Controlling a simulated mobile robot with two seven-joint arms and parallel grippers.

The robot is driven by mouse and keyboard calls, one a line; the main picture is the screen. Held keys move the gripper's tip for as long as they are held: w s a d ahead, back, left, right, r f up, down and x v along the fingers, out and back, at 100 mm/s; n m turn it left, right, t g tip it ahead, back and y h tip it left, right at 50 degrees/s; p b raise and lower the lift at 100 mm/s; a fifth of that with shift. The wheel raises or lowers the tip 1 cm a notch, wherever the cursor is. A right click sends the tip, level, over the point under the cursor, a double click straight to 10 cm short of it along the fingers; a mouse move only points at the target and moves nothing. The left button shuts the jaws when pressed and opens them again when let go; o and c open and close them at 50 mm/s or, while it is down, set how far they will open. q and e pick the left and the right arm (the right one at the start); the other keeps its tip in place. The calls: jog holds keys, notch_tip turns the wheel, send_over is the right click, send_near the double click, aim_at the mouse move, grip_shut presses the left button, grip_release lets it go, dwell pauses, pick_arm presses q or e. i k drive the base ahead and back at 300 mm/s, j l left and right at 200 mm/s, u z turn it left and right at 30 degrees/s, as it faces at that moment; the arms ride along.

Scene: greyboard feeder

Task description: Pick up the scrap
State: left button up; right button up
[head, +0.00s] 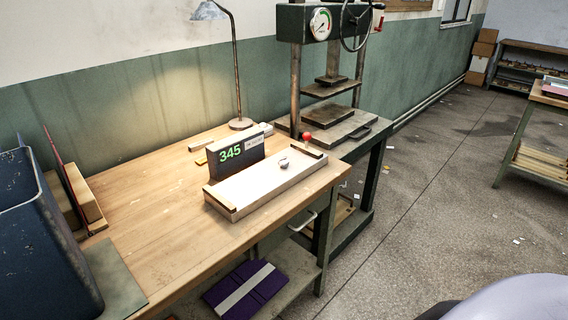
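A small crumpled grey piece (284,163), which may be the scrap, lies on the pale top of a shallow wooden tray-like device (262,203) on the workbench. It is too small to make out in detail. Several small pale and yellow bits, such as a white one (517,240), also lie on the concrete floor to the right. I cannot tell which of these the task means. Neither of my grippers shows in the head view.
A dark blue bin (40,250) fills the bench's left end. A lamp (240,124) and a press (330,125) stand behind. The bench's front left is mostly clear.

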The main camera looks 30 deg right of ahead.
aim_at(283, 162)
jog(key=i+l+u, duration=0.2)
jog(key=l, duration=1.15)
jog(key=l+u, duration=0.15)
jog(key=l, duration=1.2)
